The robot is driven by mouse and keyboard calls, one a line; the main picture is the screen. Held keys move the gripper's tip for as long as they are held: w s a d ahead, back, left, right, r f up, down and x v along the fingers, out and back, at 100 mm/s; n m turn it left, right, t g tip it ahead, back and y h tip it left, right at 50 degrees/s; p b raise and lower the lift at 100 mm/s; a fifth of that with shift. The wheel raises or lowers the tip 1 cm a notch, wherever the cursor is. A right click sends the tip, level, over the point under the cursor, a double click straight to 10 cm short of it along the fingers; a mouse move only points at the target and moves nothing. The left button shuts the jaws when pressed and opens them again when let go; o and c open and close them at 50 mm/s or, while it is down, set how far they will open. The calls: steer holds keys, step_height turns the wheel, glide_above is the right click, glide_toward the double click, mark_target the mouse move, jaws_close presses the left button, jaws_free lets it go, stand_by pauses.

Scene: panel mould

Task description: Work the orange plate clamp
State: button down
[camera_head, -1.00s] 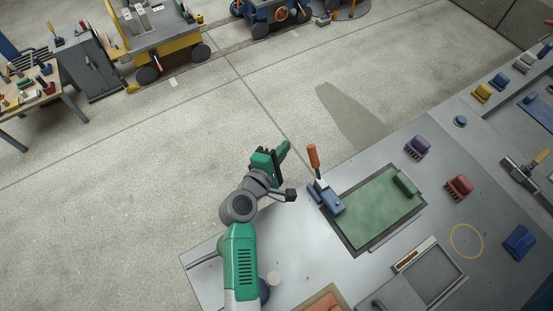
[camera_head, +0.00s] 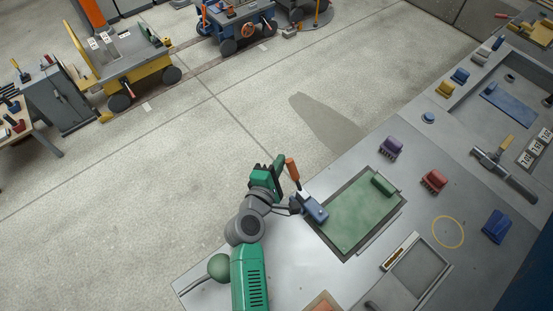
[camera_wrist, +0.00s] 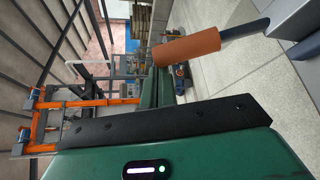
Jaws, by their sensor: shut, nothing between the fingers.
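The plate clamp has an orange handle (camera_head: 292,169) that stands up from a blue-grey base (camera_head: 314,209). The base sits at the left edge of the green plate (camera_head: 358,220). My gripper (camera_head: 279,164) is shut and empty, just left of the handle. In the wrist view the orange handle (camera_wrist: 187,47) lies across the upper middle, beside the green fingers, and is not between them. Whether a finger touches the handle cannot be told. Part of the clamp's lower lever is hidden by my wrist in the head view.
A purple block (camera_head: 391,147) and a red block (camera_head: 433,181) stand right of the plate. A framed recess (camera_head: 416,272) lies in front of it. A yellow ring (camera_head: 448,232) marks the bench. Open floor lies behind the bench edge; carts stand far off.

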steer(key=shift+s+d+r, duration=0.15)
steer(key=shift+d, duration=0.1)
steer(key=shift+b, duration=0.3)
steer(key=w+a+f+b, duration=0.2)
steer(key=a+b, duration=0.2)
steer(key=p+v, duration=0.2)
steer(key=v, duration=0.7)
steer(key=shift+s+r, duration=0.3)
